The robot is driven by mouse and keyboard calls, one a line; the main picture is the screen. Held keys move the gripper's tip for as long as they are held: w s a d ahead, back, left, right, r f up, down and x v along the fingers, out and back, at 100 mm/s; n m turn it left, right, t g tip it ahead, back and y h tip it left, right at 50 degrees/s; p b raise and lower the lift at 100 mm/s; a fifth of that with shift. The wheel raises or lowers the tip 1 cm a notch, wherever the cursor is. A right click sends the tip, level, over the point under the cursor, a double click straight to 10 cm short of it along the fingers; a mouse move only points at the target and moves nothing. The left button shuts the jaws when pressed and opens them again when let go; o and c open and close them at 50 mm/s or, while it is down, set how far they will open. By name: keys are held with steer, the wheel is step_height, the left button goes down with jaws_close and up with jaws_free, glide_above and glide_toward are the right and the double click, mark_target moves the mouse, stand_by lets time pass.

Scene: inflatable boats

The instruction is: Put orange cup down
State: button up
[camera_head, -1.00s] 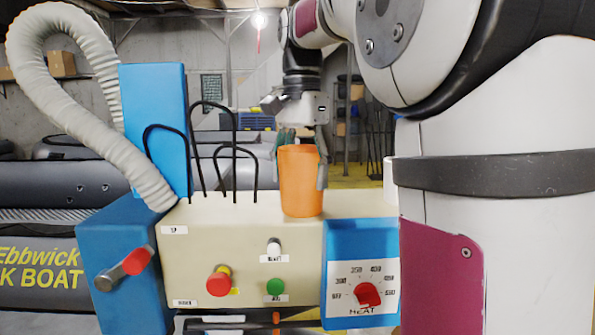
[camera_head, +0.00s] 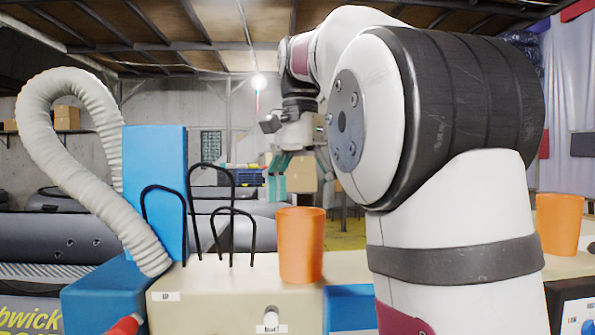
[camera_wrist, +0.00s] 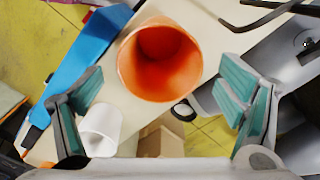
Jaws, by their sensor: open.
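An orange cup (camera_head: 301,248) stands upright on the top of the beige control box (camera_head: 220,290), near its right end. In the wrist view I look into the mouth of the cup (camera_wrist: 158,62). My gripper (camera_head: 290,178) is up above the cup, empty. Its two green-padded fingers are spread wide in the wrist view (camera_wrist: 158,92), apart from the cup. A second orange cup (camera_head: 559,224) stands at the far right of the head view.
Black wire loops (camera_head: 215,215) rise from the box left of the cup. A blue block (camera_head: 156,185) and a grey ribbed hose (camera_head: 75,150) stand further left. A white cup (camera_wrist: 102,125) shows in the wrist view.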

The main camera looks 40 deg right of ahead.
step_height(320, 180, up, 5)
steer(key=p, duration=0.3)
steer(key=shift+s+r, duration=0.1)
steer(key=shift+p, duration=0.3)
steer(key=s+a+f+n+t, duration=0.2)
steer(key=s+a+f+n, duration=0.6)
steer(key=f, duration=0.3)
steer(key=s+a+f+n+t, duration=0.3)
steer(key=s+a+f+n, duration=0.4)
steer(key=s+f, duration=0.3)
step_height(320, 180, down, 2)
steer(key=shift+s+a+f+n+t, duration=0.2)
steer(key=shift+a+n+t, duration=0.1)
steer(key=shift+a+n, duration=0.15)
